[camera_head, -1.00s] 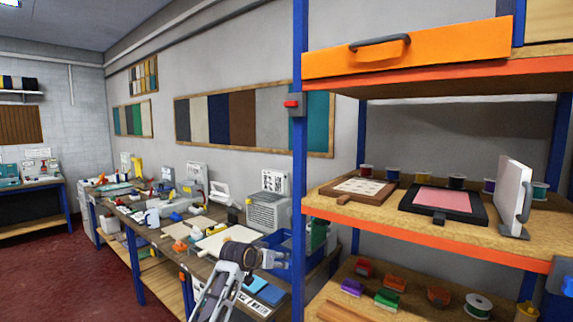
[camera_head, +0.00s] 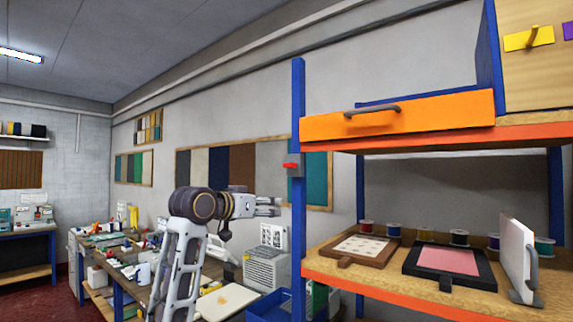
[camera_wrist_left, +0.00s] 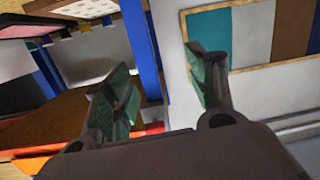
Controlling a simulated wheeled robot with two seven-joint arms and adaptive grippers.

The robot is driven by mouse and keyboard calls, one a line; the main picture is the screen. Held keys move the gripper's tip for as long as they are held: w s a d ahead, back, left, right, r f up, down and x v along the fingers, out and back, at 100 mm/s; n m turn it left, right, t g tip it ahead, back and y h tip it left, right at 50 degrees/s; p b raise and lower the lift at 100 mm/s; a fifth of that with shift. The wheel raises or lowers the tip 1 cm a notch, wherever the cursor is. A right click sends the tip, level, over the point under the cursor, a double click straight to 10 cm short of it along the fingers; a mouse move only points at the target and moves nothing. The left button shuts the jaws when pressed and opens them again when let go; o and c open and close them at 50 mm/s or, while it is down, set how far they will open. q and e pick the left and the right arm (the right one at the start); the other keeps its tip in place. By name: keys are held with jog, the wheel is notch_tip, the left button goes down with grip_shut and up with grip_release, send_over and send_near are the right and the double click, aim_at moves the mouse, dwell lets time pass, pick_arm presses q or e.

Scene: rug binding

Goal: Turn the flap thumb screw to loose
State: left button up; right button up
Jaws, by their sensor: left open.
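I cannot tell for sure which part is the flap thumb screw. A yellow plate with a small peg-like knob (camera_head: 531,38) sits on a wooden panel (camera_head: 520,85) at the top right of the head view. A red part (camera_head: 291,165) on a small grey box is fixed to the blue shelf post. My left gripper (camera_head: 272,206) is open and empty, left of the post and below the red part. In the wrist view, which looks upside down, its fingers (camera_wrist_left: 160,90) are apart, with a red piece (camera_wrist_left: 152,128) behind them. My right gripper is out of view.
An orange drawer (camera_head: 400,115) with a dark handle is above the middle shelf. That shelf's orange edge (camera_head: 400,284) carries framed pads, spools and an upright white panel (camera_head: 516,255). A cluttered workbench stands at the left.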

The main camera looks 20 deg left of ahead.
pick_arm(q)
jog(key=m+t+h, duration=0.1)
send_near(287, 165)
jog(key=v, duration=0.4)
jog(key=shift+s+f, duration=0.1)
jog(key=shift+f, duration=0.1)
jog(key=shift+p, duration=0.3)
jog(key=p+x, duration=0.2)
jog(key=x, duration=0.4)
jog(key=p+x, duration=0.2)
jog(key=x, duration=0.4)
jog(key=shift+d+r, duration=0.1)
jog(key=shift+r, duration=0.15)
jog(key=shift+x, duration=0.9)
jog(key=c, duration=1)
